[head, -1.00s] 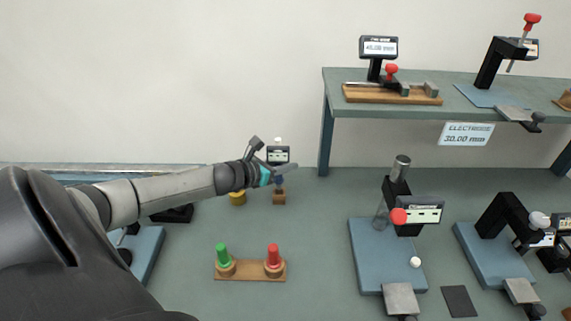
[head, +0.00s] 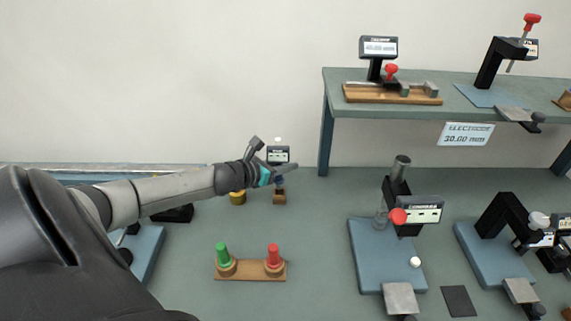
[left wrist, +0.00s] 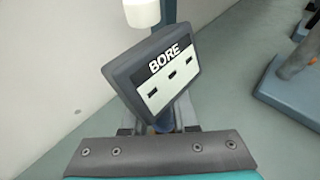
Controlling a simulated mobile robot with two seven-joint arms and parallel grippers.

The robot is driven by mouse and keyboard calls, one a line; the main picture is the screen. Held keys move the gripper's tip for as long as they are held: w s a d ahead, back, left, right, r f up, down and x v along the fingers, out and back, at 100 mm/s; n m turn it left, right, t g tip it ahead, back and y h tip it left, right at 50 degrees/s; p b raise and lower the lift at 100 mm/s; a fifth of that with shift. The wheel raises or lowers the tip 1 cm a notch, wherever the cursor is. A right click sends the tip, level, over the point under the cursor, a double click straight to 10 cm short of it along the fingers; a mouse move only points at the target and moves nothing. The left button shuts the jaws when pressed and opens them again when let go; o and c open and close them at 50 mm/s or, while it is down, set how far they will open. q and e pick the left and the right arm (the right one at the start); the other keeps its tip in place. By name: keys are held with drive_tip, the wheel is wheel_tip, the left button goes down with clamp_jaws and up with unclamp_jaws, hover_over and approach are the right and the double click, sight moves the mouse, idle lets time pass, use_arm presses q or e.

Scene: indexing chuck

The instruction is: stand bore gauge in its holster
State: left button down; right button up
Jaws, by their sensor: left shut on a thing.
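The bore gauge (head: 278,155) stands roughly upright in the head view, with a dark display head and a white knob on top. My left gripper (head: 279,174) is shut on it just below the display. In the left wrist view the gauge's display (left wrist: 166,76) reads BORE and looks tilted; the fingers below it are mostly hidden. A small brown block (head: 279,198), which looks like the holster, is directly under the gauge. I cannot tell whether the gauge's lower end is inside it or only above it. My right gripper is not in view.
A wooden base (head: 250,270) with a green and a red plug gauge stands in front. A yellow ring (head: 238,198) is left of the block. A blue gauge stand (head: 372,262) and a raised shelf (head: 450,105) are to the right.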

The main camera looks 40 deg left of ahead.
sight(276, 179)
use_arm(q)
drive_tip(key=shift+f+b, duration=1.9)
drive_tip(key=shift+f, duration=0.15)
drive_tip(key=c, duration=0.6)
unclamp_jaws()
drive_tip(key=shift+f, duration=0.1)
drive_tip(key=shift+s, duration=0.1)
drive_tip(key=shift+p+v, duration=0.45)
drive_tip(key=shift+v, duration=1.7)
drive_tip(key=d+p+v, duration=0.1)
drive_tip(key=p+v, duration=0.1)
drive_tip(key=v, duration=0.8)
drive_tip(key=shift+s+a+r+p, duration=0.3)
drive_tip(key=shift+a+p, duration=0.05)
drive_tip(key=shift+a, duration=0.1)
drive_tip(key=shift+r, duration=0.1)
